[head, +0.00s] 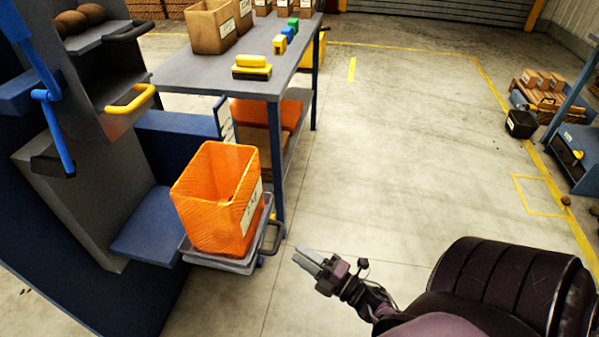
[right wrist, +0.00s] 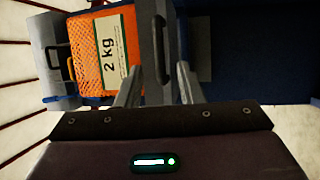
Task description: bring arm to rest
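My right gripper (head: 306,260) is at the lower middle of the head view, over open floor. It is to the right of the orange mesh bin and apart from it. In the right wrist view its two fingers (right wrist: 158,80) stand apart with nothing held between them. My left arm and gripper do not show in either view.
The orange mesh bin (head: 210,205), labelled "2 kg" in the right wrist view (right wrist: 90,55), stands on a grey tray (head: 225,263) by the blue grader (head: 65,235). A table (head: 215,75) with boxes is behind. Clear floor (head: 400,150) lies to the right.

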